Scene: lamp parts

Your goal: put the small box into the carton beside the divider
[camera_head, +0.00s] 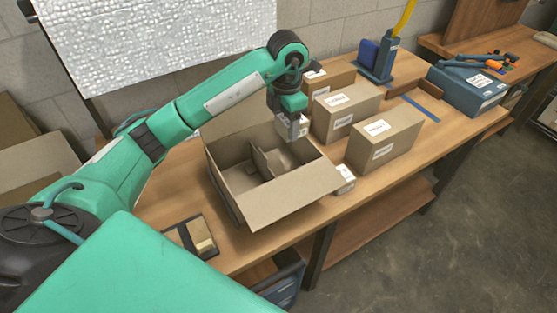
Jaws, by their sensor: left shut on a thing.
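The open brown carton (291,200) stands on the bench with its flaps spread. A cardboard divider (262,163) stands inside it. My left gripper (293,136) points down over the carton's far right part. It is shut on a small pale thing, mostly hidden by the fingers, so I cannot tell its shape. A small white box (345,179) with a label sits on the bench, close to the carton's right side. My right gripper is not in view.
Several labelled brown boxes, one of them nearest the carton (384,140), stand to the right. A blue holder (377,60) and a blue toolbox (467,90) are farther back. A dark tray (190,237) lies at the bench's front left. The bench's front edge is close.

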